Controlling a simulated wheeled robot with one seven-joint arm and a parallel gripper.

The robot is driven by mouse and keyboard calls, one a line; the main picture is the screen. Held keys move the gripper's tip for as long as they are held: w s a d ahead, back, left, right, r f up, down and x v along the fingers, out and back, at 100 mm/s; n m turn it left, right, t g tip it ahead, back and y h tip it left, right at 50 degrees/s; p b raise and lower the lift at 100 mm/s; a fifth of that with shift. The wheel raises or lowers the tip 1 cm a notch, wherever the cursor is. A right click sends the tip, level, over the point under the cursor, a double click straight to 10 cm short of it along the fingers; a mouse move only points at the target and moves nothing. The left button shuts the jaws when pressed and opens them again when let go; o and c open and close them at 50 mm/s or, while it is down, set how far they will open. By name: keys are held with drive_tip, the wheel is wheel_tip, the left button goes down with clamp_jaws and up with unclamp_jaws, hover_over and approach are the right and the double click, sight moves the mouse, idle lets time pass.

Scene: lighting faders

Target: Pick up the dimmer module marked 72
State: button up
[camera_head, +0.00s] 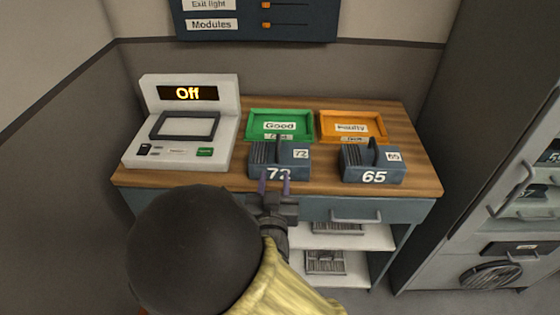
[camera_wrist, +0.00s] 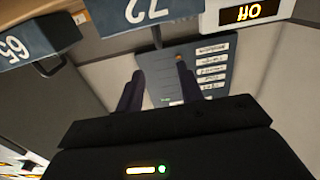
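The dimmer module marked 72 (camera_head: 292,165) is a dark blue-grey block with ribs and an upright handle, standing on the wooden bench near its front edge. Its upside-down number also shows in the wrist view on module 72 (camera_wrist: 150,12). My gripper (camera_head: 274,182) is in front of the module's lower face, its two fingers apart and nothing between them. In the wrist view my gripper (camera_wrist: 158,92) also shows spread, empty fingers. Whether a fingertip touches the module, I cannot tell.
Module 65 (camera_head: 372,166) stands to the right on the bench. A green "Good" tray (camera_head: 280,137) and an orange "Faulty" tray (camera_head: 352,139) lie behind. A tester reading "Off" (camera_head: 184,155) is at left. A dark fader panel (camera_head: 300,22) hangs above. A grey cabinet (camera_head: 455,165) stands right.

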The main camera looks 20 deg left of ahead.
sight(278, 147)
drive_tip(key=x, duration=0.9)
drive_tip(key=shift+w, duration=0.25)
drive_tip(key=x, duration=0.5)
drive_tip(key=shift+w+f, duration=0.1)
drive_tip(key=shift+c, duration=0.3)
clamp_jaws()
idle(1.0)
